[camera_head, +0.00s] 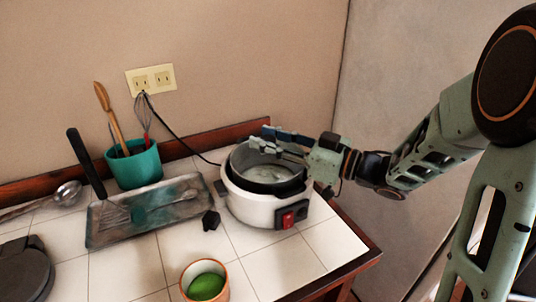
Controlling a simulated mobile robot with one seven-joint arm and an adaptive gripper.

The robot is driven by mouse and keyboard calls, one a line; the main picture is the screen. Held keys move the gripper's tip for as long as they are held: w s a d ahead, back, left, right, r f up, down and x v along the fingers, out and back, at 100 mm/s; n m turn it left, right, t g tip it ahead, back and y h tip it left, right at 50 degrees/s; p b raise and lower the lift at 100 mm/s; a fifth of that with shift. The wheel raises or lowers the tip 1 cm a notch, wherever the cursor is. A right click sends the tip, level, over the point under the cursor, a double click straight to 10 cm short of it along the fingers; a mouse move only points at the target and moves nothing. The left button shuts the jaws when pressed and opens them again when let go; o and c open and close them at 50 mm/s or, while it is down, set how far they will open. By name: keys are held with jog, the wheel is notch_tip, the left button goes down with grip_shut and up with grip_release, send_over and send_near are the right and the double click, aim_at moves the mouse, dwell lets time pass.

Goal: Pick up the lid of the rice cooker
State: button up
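The white rice cooker (247,206) stands near the right end of the tiled counter, with a red switch on its front. Its top looks open, and a dark inner pot with a pale patch at the bottom shows inside. I cannot make out a separate lid; a clear one would be hard to see here. My gripper (270,146) reaches in from the right, over the back part of the cooker's rim. Its grey and dark fingers point left. I cannot tell whether they are apart or closed, or whether they touch anything.
A small black piece (211,220) lies left of the cooker. A metal tray (100,232) holds utensils, and a teal holder (134,168) stands behind it. An orange-rimmed cup (192,272) is in front. A cord runs from the wall outlet (151,79). The counter's right edge is close.

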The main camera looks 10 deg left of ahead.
grip_shut()
jog(key=shift+r, duration=0.15)
